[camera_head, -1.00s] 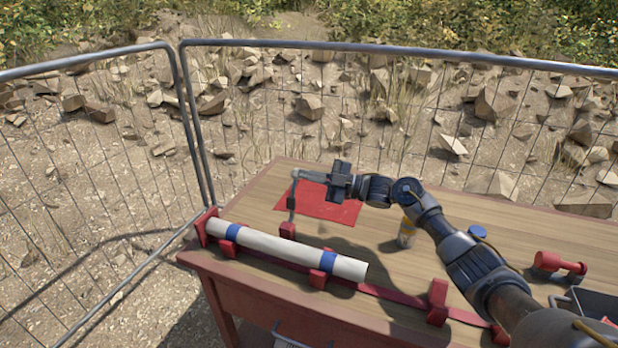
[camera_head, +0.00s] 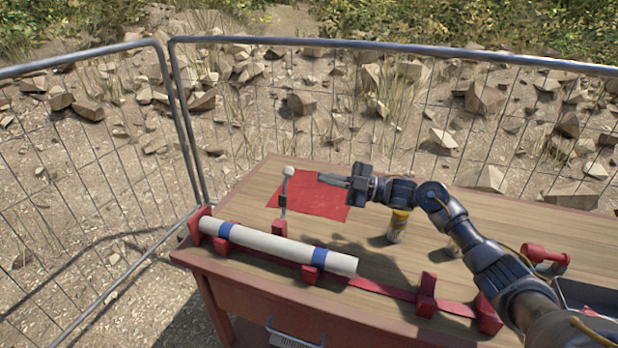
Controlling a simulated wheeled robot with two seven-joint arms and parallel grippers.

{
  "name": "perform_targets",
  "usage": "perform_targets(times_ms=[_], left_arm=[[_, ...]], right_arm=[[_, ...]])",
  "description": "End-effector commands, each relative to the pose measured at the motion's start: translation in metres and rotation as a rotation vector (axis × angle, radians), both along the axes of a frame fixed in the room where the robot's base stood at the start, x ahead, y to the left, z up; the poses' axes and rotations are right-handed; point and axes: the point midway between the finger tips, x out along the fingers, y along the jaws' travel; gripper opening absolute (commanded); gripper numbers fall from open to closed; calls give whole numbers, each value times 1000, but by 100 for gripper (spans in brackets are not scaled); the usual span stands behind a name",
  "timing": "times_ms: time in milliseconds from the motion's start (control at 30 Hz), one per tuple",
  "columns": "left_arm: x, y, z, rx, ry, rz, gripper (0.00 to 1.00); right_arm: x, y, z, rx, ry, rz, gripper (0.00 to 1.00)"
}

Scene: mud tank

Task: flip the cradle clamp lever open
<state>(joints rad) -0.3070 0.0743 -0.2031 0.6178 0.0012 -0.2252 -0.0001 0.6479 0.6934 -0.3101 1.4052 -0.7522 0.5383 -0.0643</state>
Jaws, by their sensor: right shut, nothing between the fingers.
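The clamp lever (camera_head: 284,190) is a thin grey bar with a pale knob at its top. It stands close to upright on a small red block behind the tube. A pale tube (camera_head: 275,242) with blue bands lies in the red cradle (camera_head: 197,222) along the front of the table. My right gripper (camera_head: 322,178) is shut and empty, to the right of the knob with a visible gap. It hangs over the red mat. My left gripper does not show.
The wooden table (camera_head: 480,215) carries a red mat (camera_head: 312,196), a jar with a yellow band (camera_head: 397,226) and a red tool (camera_head: 545,255) at the right. A grey tray (camera_head: 592,298) sits at the right edge. A mesh fence (camera_head: 400,48) stands behind.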

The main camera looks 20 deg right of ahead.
Motion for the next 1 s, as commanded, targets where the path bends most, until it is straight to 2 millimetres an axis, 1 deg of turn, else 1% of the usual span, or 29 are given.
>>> perform_targets(times_ms=[33, 100, 200, 333, 867, 967, 1000], left_arm=[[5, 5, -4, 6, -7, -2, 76], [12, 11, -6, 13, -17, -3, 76], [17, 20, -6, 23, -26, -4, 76], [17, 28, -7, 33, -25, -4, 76], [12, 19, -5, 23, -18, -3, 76], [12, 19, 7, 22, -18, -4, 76], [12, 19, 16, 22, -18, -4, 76]], right_arm=[[-5, -8, -4, -2, 1, -1, 0], [-9, -16, -4, -2, 0, -2, 0], [-13, -22, -5, 0, 0, 1, 0], [-15, -25, -4, 0, -1, 4, 0], [-15, -24, -2, 0, 0, 5, 0], [-15, -24, 10, 1, -1, 4, 0], [-14, -24, 19, 1, -1, 4, 0]])
